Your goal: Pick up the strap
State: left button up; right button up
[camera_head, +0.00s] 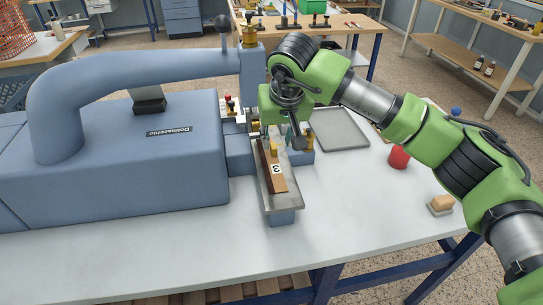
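A narrow brown strap (266,166) with a white number label lies lengthwise on a narrow metal tray (290,203) in front of the blue-grey stamping machine (130,155). My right arm comes in from the right. Its gripper (283,142) points down over the far end of the strap and tray. The wrist and the dark parts around the fingers hide the fingertips, so I cannot tell whether they touch the strap or how far apart they are. My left gripper is not in view.
The machine's body and curved arm fill the left of the white table (170,255). A flat grey tray (341,129) lies behind on the right. The front of the table is clear.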

aim_at(274, 147)
jog(key=x, duration=0.1)
jog(key=p+x, duration=0.1)
jog(key=x, duration=0.1)
jog(key=shift+w+a+f+p, duration=0.15)
jog(key=shift+w+a+p, duration=0.1)
jog(key=shift+w+p, duration=0.1)
jog(key=shift+w+f, duration=0.15)
jog(key=shift+f, duration=0.15)
grip_shut()
jog(key=shift+r, duration=0.3)
